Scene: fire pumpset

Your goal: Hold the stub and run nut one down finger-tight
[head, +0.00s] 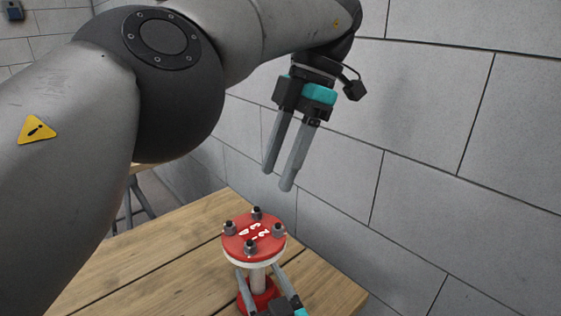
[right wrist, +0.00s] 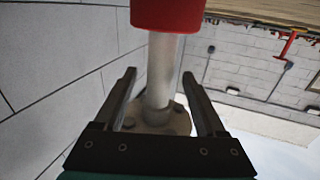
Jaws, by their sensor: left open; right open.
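The stub is a pale pipe (head: 258,276), upright under a red round flange (head: 246,228) with white painted numbers. Several grey nuts sit on dark studs around the flange, including a front nut (head: 249,247), a left nut (head: 229,228) and a right nut (head: 278,230). I cannot tell which is nut one. My left gripper (head: 279,179) is open and empty, pointing down above the flange. My right gripper (head: 260,271) is open, its fingers either side of the pipe below the flange. The right wrist view shows the pipe (right wrist: 160,75) between the fingers, with gaps on both sides.
A red base (right wrist: 168,14) carries the pipe on the wooden table (head: 190,240). A grey block wall (head: 430,180) rises close behind and to the right. The table top left of the flange is clear. My left arm fills the head view's left side.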

